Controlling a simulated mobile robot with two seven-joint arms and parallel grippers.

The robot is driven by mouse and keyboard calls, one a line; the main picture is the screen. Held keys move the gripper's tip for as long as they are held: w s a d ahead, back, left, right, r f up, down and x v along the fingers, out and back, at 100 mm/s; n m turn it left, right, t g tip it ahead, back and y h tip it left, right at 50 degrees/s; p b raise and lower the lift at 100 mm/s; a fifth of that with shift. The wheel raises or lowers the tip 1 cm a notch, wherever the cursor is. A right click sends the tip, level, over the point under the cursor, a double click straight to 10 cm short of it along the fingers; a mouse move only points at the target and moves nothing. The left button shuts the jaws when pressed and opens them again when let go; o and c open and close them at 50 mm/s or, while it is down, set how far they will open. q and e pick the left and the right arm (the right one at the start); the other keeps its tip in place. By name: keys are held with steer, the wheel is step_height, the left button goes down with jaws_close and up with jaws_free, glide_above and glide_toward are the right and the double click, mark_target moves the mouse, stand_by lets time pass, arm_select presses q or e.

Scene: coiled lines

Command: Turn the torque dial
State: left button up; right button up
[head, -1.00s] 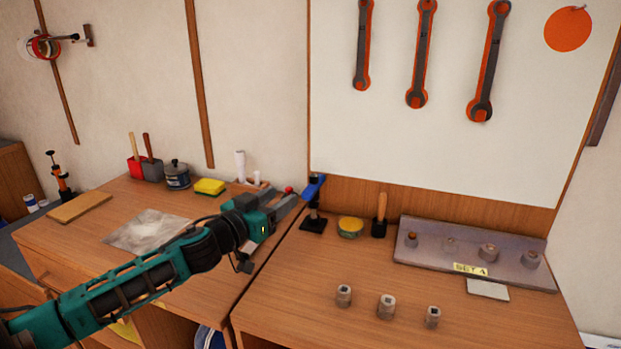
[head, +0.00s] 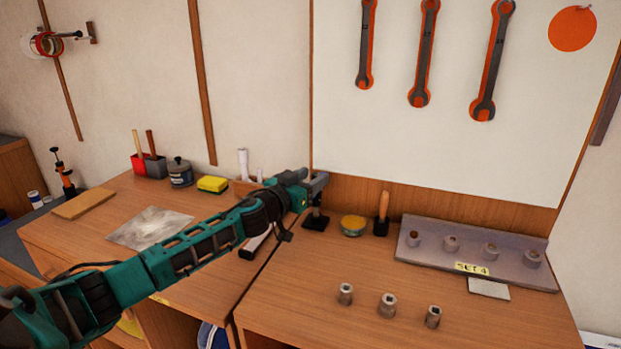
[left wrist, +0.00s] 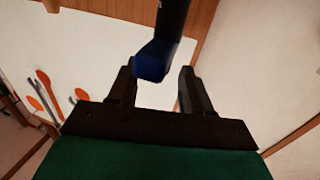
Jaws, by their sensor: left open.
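A small device on a square black base (head: 316,221) stands at the back left of the right-hand bench; it seems to be the torque dial. My left gripper (head: 314,181) is at its top and hides its blue upper part in the head view. In the left wrist view the blue end (left wrist: 153,62) of a dark bar shows between the two fingers of my left gripper (left wrist: 158,88), which are open with a gap on the right side. I cannot tell whether a finger touches it. My right gripper is out of view.
Right of the device stand a yellow-topped tin (head: 353,224) and a wooden-handled tool (head: 383,215). A grey rack (head: 430,253) with several sockets is at the right. Loose sockets (head: 387,306) stand in front. A yellow sponge (head: 212,184) is on the left bench.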

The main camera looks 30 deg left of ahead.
arm_select(q)
steer(key=shift+w, duration=0.15)
jaws_close()
stand_by(0.4)
